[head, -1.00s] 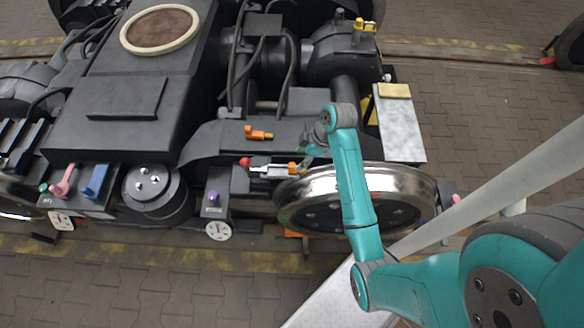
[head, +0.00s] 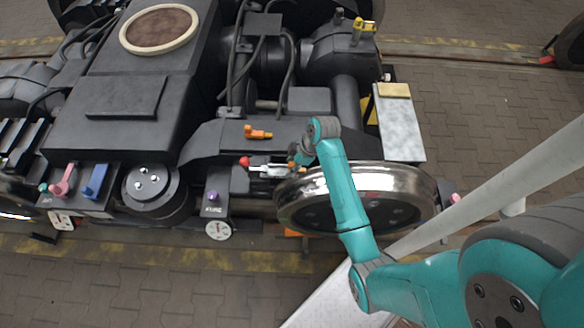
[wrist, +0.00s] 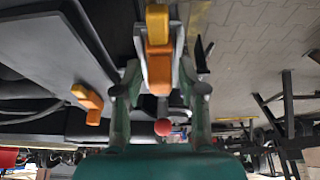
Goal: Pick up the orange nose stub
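Two orange pieces are in view; I cannot tell for certain which is the nose stub. One orange piece (head: 292,168) is at the right end of a silver fitting with a red ball, beside the wheel. In the wrist view this orange block (wrist: 159,65), with a yellow-orange end, lies between my fingers. The other orange piece (head: 258,133) lies on the dark frame behind; it also shows at left in the wrist view (wrist: 88,103). My gripper (head: 298,157) is over the fitting's right end. Its fingers (wrist: 160,80) stand apart on either side of the block, with gaps visible.
The red ball (head: 245,162) sits at the fitting's left end. The shiny wheel (head: 390,178) is close on the right. A purple knob (head: 213,196), blue handle (head: 95,180) and pink handle (head: 63,181) stand left. Dark hoses (head: 288,70) run behind.

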